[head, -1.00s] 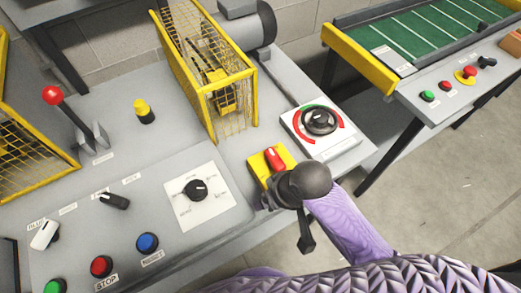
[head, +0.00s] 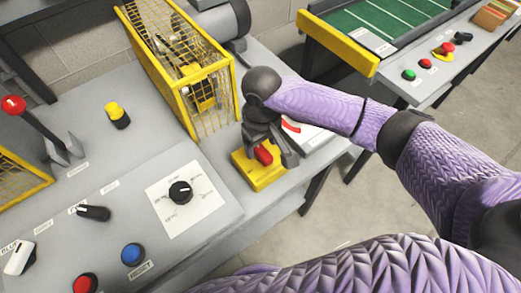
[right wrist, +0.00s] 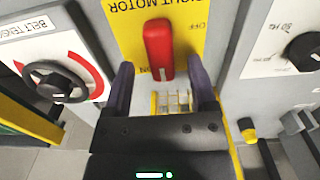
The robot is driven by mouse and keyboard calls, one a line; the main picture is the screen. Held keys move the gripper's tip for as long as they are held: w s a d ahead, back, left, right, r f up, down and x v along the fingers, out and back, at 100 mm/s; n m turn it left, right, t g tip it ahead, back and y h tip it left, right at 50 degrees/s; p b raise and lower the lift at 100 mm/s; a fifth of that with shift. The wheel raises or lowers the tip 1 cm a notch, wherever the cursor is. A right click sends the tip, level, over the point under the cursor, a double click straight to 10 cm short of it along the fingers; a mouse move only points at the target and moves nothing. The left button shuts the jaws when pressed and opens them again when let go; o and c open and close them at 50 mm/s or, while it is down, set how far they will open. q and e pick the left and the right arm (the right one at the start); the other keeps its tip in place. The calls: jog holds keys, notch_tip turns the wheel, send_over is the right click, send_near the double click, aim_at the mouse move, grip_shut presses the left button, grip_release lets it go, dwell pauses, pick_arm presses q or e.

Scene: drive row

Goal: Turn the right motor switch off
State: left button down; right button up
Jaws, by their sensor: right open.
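The right motor switch is a red handle (head: 263,155) on a yellow plate (head: 256,180) at the front edge of the grey bench. In the right wrist view the red handle (right wrist: 159,48) stands on the yellow plate (right wrist: 190,50), lettered "RIGHT MOTOR" upside down. The handle's white mark lies by "ON", and "OFF" is at the other end. My right gripper (head: 268,148) is over the plate, behind the handle in the head view. In the wrist view its open fingers (right wrist: 160,78) stand either side of the handle's marked end, with gaps showing. My left gripper is not in view.
The belt tension dial (right wrist: 57,82) is beside the plate, mostly hidden behind my right arm in the head view. A black knob (head: 180,191) on a white panel is left of the switch. A yellow mesh guard (head: 190,75) stands close behind.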

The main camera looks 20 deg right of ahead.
notch_tip(320, 180, down, 2)
jog(key=shift+f, duration=0.1)
grip_shut()
